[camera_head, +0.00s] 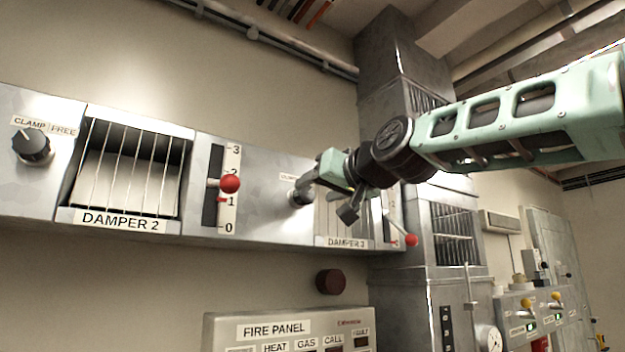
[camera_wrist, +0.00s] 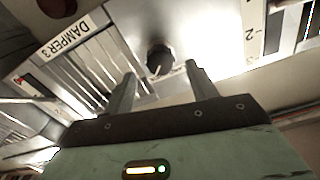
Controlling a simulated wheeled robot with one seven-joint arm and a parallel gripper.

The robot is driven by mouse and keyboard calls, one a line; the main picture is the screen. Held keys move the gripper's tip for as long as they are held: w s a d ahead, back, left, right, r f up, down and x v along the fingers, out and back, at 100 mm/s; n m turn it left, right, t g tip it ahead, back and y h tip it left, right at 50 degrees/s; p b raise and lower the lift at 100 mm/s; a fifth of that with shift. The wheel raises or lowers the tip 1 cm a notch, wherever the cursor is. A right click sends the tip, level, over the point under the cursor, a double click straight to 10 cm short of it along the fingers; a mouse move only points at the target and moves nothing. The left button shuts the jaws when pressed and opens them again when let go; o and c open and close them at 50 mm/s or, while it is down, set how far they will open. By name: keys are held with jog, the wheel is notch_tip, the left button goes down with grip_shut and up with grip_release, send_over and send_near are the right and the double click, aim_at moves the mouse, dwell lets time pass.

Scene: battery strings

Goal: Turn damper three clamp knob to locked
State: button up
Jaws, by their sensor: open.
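The damper three clamp knob (camera_head: 300,194) is a dark round knob on the grey duct panel, left of the DAMPER 3 grille (camera_head: 332,222). In the wrist view the knob (camera_wrist: 160,56) lies just beyond the fingertips, about midway between them, with a pale pointer mark toward my gripper. My gripper (camera_head: 327,198) is open and empty in front of the panel; the wrist view shows both fingers (camera_wrist: 160,78) spread apart. A gap to the knob seems to remain. The label above the knob (camera_head: 289,177) is partly hidden and too small to read fully.
The damper two lever with a red ball (camera_head: 230,183) sticks out left of the knob. Another red-ball lever (camera_head: 411,240) is at the right. The damper two knob (camera_head: 32,146) is far left. A fire panel (camera_head: 290,330) and a dark red button (camera_head: 330,281) are below.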

aim_at(307, 194)
jog(key=shift+p+x, duration=0.5)
jog(key=shift+x, duration=1.1)
jog(key=c, duration=1)
